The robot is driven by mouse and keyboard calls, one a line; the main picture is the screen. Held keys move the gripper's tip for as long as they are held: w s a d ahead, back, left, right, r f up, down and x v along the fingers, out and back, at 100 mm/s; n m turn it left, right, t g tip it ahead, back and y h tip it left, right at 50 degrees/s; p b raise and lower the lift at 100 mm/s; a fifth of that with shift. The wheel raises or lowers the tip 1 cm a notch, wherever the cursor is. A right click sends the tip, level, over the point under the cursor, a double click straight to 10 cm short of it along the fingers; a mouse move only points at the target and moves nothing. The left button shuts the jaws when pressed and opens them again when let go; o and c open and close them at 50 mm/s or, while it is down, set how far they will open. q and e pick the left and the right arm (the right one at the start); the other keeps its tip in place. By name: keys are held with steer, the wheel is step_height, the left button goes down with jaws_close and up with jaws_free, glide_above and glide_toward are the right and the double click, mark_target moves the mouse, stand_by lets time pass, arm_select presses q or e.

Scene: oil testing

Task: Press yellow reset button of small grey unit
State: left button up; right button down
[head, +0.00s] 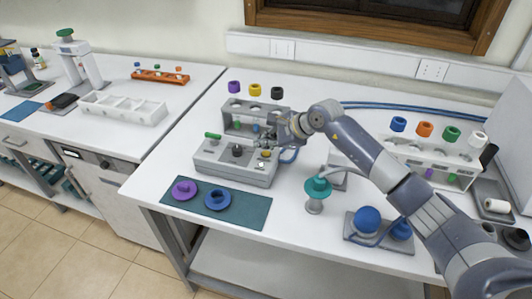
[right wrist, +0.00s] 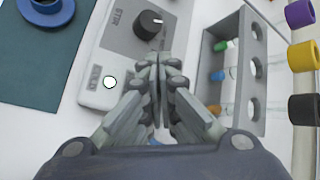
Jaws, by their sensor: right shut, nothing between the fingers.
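A grey unit (head: 235,173) with a black knob (head: 237,150) stands on the white bench. In the right wrist view the unit (right wrist: 112,55) shows its knob (right wrist: 148,24), printed lettering and a round white button (right wrist: 110,82). I cannot make out a clearly yellow button; the gripper covers part of the unit. My right gripper (head: 264,143) is over the unit's right end in the head view. In the right wrist view its fingers (right wrist: 160,62) are shut and empty, beside the knob; whether they touch the unit is unclear. My left gripper is not in view.
A grey rack (right wrist: 236,70) with coloured-capped vials stands close behind the unit. A teal mat (head: 245,207) with purple and blue rings lies in front.

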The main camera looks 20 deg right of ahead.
mark_target(265, 155)
stand_by(0.8)
steer(key=shift+f+b, duration=0.4)
steer(key=shift+b, duration=0.15)
steer(key=shift+f+b, duration=0.45)
steer(key=shift+b, duration=0.05)
stand_by(0.6)
steer(key=shift+r, duration=0.85)
steer(key=shift+p, duration=0.3)
steer(key=shift+r+p, duration=1.1)
steer(key=shift+r, duration=1.4)
steer(key=shift+f, duration=0.1)
